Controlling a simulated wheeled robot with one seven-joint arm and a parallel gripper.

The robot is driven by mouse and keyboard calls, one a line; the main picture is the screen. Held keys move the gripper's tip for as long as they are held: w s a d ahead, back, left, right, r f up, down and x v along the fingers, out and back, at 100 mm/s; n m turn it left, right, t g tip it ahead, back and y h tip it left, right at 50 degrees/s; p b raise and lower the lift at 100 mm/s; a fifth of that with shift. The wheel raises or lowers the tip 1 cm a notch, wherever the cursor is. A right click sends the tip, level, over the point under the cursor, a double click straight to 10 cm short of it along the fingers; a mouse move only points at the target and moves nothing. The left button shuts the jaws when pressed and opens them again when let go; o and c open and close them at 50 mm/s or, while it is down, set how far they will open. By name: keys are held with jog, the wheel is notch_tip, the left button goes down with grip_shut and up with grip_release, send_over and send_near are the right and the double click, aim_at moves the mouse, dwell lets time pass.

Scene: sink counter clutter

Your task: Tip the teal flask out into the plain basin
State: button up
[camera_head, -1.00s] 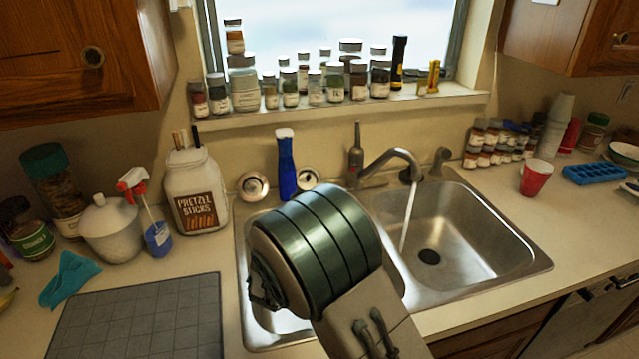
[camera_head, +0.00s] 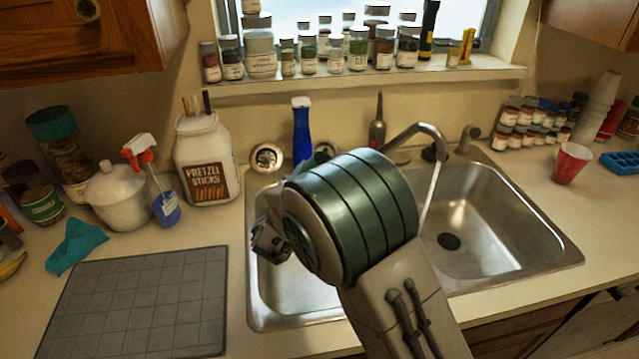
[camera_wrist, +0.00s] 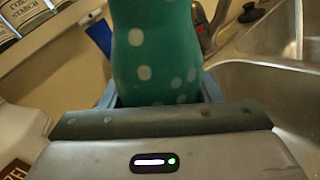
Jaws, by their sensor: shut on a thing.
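The teal flask (camera_wrist: 155,50), with white polka dots, fills the upper middle of the wrist view. My gripper (camera_wrist: 160,95) is shut on it, with a blue-grey finger on each side. The flask's upper end is out of the wrist view, so its mouth and contents are hidden. In the head view my arm largely hides the gripper and flask. The sink has two basins. The left basin (camera_head: 285,312) is partly covered by my arm, and no water is seen falling into it. A thin stream from the tap (camera_head: 420,132) falls at the right basin (camera_head: 500,225).
A blue bottle (camera_head: 302,130) stands behind the sink. A pretzel jar (camera_head: 207,160), spray bottle (camera_head: 160,195) and white pot (camera_head: 118,195) stand left. A grey mat (camera_head: 140,300) lies front left. A red cup (camera_head: 571,163) stands right. Jars line the sill (camera_head: 370,80).

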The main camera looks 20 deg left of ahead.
jog(key=m, duration=0.1)
jog(key=a+f+m+b, duration=0.1)
jog(key=m, duration=0.1)
jog(key=shift+w+a+m+b, duration=0.1)
jog(key=shift+a+m+b, duration=0.2)
jog(key=shift+a+f+m+b, duration=0.2)
jog(key=shift+f+m+b, duration=0.1)
jog(key=shift+m, duration=0.3)
jog(key=shift+a+f+m+b, duration=0.15)
jog(key=shift+m+b, duration=0.1)
jog(key=shift+m, duration=0.35)
jog(key=shift+a+f+m+b, duration=0.15)
jog(key=shift+f+m+b, duration=0.4)
jog(key=shift+m, duration=0.35)
jog(key=shift+b, duration=0.4)
jog(key=shift+f+m+b, duration=0.65)
jog(key=shift+m+b, duration=0.25)
jog(key=shift+b, duration=1.6)
jog(key=shift+f+m+h+b, duration=0.3)
jog(key=shift+f+m+b, duration=1.35)
jog(key=shift+b, duration=4.2)
jog(key=shift+r+m, duration=0.25)
